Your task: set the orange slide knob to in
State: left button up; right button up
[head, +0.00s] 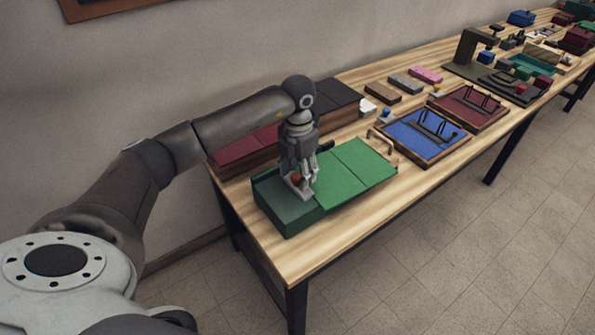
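The orange knob (296,179) shows as a small reddish-orange spot on top of the green box (364,167), towards its darker left end. My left gripper (300,187) points down over it, with its fingertips right around or beside the knob and close to the box top. The fingers partly hide the knob and its slide, so I cannot tell whether they are closed on it. My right gripper is not in view.
A dark red and brown box (238,150) stands behind the green one, along the wall. A blue panel with black handles (415,143) and a dark red one (465,112) lie to the right. Bare wood (345,222) runs along the table's front edge.

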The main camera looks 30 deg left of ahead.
aim_at(298, 175)
pick_arm(q)
notch_tip(298, 175, up, 12)
dwell(0.6)
dwell(0.5)
